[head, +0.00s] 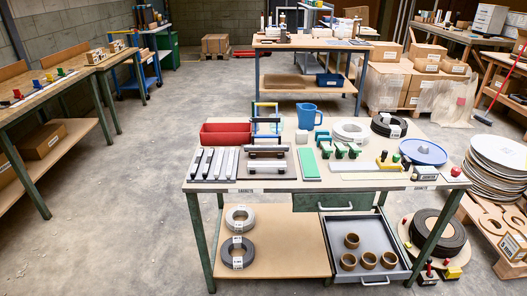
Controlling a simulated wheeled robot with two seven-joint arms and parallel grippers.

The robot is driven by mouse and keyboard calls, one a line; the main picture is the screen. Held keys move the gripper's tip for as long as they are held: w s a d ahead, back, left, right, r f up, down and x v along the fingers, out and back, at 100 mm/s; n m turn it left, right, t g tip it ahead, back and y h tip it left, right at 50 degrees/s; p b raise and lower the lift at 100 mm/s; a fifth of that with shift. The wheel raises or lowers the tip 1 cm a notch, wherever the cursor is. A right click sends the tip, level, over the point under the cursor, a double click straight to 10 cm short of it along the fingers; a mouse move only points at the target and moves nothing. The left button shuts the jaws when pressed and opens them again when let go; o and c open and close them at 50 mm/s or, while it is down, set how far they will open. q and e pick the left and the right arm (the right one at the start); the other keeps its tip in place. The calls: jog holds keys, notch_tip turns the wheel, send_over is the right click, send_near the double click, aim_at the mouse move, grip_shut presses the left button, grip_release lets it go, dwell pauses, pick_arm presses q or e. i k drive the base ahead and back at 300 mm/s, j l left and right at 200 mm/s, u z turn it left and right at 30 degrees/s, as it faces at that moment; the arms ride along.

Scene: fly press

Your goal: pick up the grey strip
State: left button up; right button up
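Several narrow strips lie side by side at the left of the near table (330,183). They include dark-tipped pale strips (206,164) and a plainer grey strip (231,163) at their right end. A longer pale grey strip (350,166) lies flat across the middle right of the tabletop. I cannot tell which of these the task calls the grey strip. A dark press-like fixture (267,152) with a black bar on top stands right of the short strips. Neither of my grippers is in view.
A red bin (226,134), blue jug (308,116), green clamps (340,150), tape rolls (388,125) and blue round lid (423,152) crowd the tabletop. A plate stack (494,165) stands at right. The floor at left (110,210) is clear.

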aim_at(285, 148)
jog(key=i+j+z, duration=0.1)
jog(key=j, duration=0.3)
jog(key=i+j+z, duration=0.1)
jog(key=i+j, duration=0.25)
jog(key=i+j+z, duration=0.1)
jog(key=j, duration=0.35)
jog(key=i+j, duration=0.25)
jog(key=j, duration=0.2)
jog(key=i+j+z, duration=0.15)
jog(key=j, duration=0.3)
jog(key=i+j+z, duration=0.1)
jog(key=j, duration=0.35)
jog(key=i+j+z, duration=0.1)
jog(key=j, duration=0.35)
jog(key=i+j+z, duration=0.1)
jog(key=i+j, duration=0.15)
jog(key=j, duration=0.25)
